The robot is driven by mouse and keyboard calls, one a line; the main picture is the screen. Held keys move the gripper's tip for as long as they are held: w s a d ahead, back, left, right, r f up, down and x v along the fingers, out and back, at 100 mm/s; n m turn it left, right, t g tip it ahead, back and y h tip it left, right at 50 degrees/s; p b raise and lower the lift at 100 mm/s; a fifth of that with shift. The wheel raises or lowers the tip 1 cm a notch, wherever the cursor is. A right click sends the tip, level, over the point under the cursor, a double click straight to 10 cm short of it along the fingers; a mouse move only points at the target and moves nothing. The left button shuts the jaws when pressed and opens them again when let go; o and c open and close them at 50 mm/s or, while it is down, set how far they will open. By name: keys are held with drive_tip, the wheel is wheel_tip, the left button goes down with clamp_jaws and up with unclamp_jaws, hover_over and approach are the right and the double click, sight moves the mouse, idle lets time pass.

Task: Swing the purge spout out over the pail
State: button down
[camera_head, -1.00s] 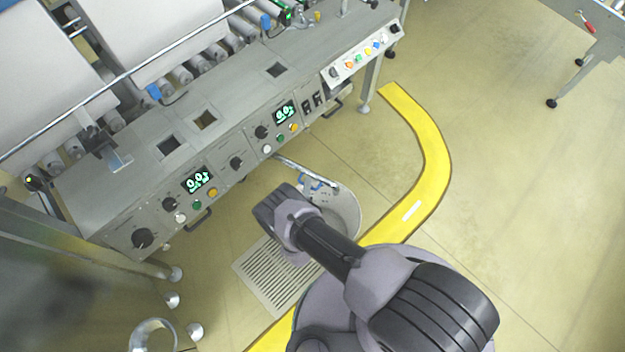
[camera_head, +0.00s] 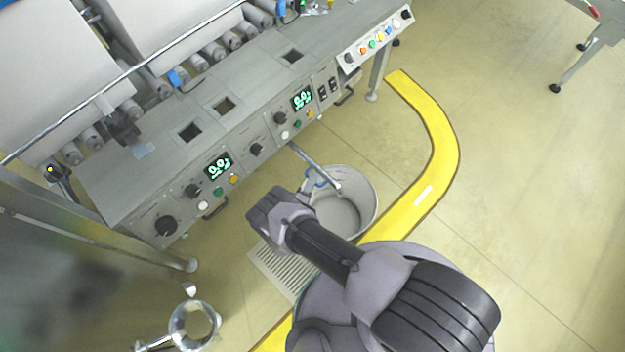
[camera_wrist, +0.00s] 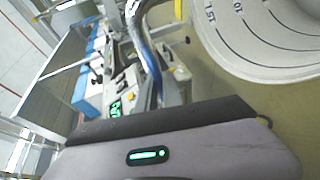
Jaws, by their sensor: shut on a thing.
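The purge spout (camera_head: 311,163) is a thin metal tube reaching from the machine's front. In the head view its outer end lies inside the outline of the pail's rim. A blue part shows near that end. The pail (camera_head: 362,208) is round, pale and open, standing on the floor. In the wrist view its marked inner wall (camera_wrist: 270,42) fills the upper right. The shiny curved tube (camera_wrist: 140,38) with blue on it rises from my gripper (camera_wrist: 157,104), which is shut on the spout. The jaws themselves are mostly hidden; my wrist covers the pail's near-left side in the head view.
The machine's control panel (camera_head: 250,150), with knobs and lit displays, runs just behind the spout. A floor grate (camera_head: 283,271) lies left of the pail. A yellow floor stripe (camera_head: 437,150) curves past on the right. Open floor lies beyond it.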

drive_tip(key=shift+a, duration=0.1)
drive_tip(key=c, duration=1.5)
unclamp_jaws()
drive_tip(key=p+v, duration=0.3)
drive_tip(key=v, duration=1.4)
drive_tip(key=shift+s, duration=0.2)
